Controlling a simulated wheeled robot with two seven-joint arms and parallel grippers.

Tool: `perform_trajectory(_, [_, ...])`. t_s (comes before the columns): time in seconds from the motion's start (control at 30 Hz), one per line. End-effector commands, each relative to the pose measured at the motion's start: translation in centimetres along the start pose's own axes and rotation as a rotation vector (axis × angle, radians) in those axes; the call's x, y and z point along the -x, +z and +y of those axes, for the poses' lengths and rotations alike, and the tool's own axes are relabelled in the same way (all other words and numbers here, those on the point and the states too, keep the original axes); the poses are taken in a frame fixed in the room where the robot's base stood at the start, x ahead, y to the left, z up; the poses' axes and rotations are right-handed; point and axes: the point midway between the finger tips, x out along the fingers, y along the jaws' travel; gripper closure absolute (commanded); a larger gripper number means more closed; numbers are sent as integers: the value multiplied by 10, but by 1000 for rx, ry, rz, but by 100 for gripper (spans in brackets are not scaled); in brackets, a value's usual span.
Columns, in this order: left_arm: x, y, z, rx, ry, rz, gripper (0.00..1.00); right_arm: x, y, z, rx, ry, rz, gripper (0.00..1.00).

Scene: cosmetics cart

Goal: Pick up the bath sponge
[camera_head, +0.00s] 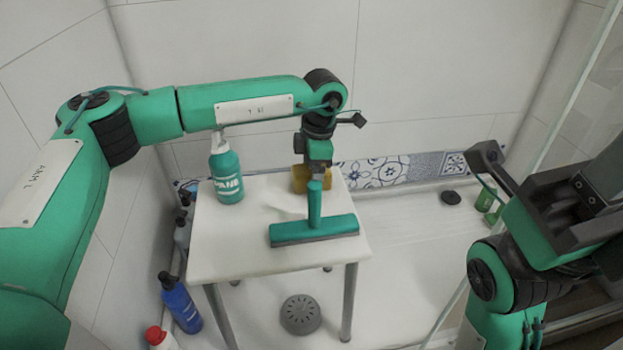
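The bath sponge, a yellow-brown block (299,179), sits at the back edge of the white stool. My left gripper (318,168) points down directly in front of it and hides its middle, so sponge shows on both sides. I cannot tell whether the fingers touch the sponge or are open or shut. A squeegee with a teal handle (314,205) lies on the stool just in front, and its handle overlaps the fingertips in the picture.
Blue (180,303) and red-capped (160,338) bottles are on the floor at left. A grey drain (300,314) lies below. A glass panel (570,110) is at right.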

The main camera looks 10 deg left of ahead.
Motion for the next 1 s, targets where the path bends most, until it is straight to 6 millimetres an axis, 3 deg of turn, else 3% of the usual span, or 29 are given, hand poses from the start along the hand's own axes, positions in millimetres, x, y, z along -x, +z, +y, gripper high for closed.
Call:
perform_trajectory(0.77, [-5,1,0,0,0,0,25,-2,2,1,2,0,-2,64])
perform_trajectory(1.0, [-5,1,0,0,0,0,68,-2,2,0,1,0,-2,64])
